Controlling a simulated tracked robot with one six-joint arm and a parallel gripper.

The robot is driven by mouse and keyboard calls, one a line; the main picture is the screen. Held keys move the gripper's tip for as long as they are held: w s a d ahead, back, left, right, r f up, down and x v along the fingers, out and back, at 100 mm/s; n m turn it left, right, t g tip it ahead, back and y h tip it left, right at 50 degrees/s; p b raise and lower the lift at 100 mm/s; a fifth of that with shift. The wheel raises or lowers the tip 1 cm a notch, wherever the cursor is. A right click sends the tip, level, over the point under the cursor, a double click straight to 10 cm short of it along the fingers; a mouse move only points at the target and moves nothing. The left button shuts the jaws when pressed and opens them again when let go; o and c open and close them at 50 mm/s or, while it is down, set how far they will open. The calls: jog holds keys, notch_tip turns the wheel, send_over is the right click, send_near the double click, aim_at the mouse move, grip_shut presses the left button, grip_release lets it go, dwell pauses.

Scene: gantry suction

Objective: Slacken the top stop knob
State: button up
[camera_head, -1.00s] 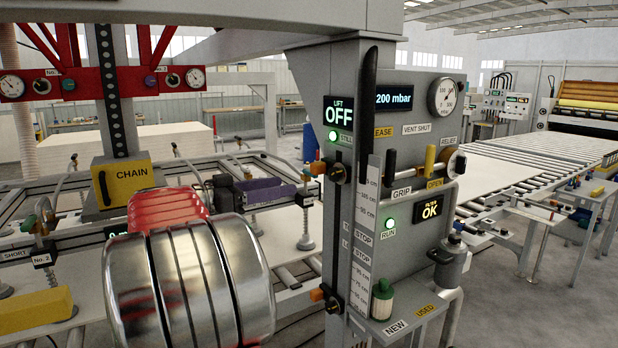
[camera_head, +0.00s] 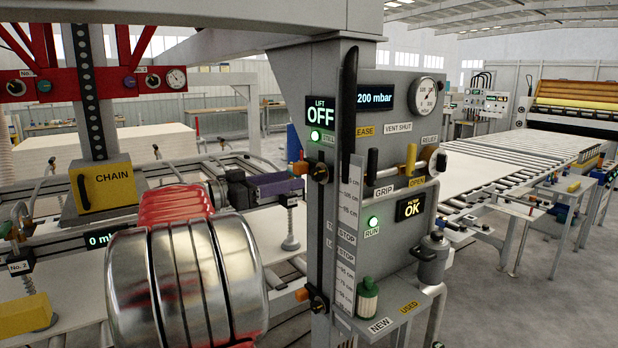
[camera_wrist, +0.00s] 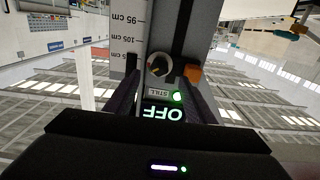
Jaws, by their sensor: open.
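The fingers are open; I cannot tell whether either touches the knob.
A lower stop knob (camera_head: 317,301) sits on the same post. A long black handle (camera_head: 349,105) stands above, and the scale strip (camera_head: 346,235) runs alongside. The panel right of it carries the grip lever (camera_head: 373,162) and yellow open lever (camera_head: 410,158).

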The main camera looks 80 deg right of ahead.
aim_at(313, 175)
jog(key=x, duration=0.7)
jog(key=shift+s+d, duration=0.1)
jog(key=shift+c, duration=0.4)
jog(key=c, duration=1)
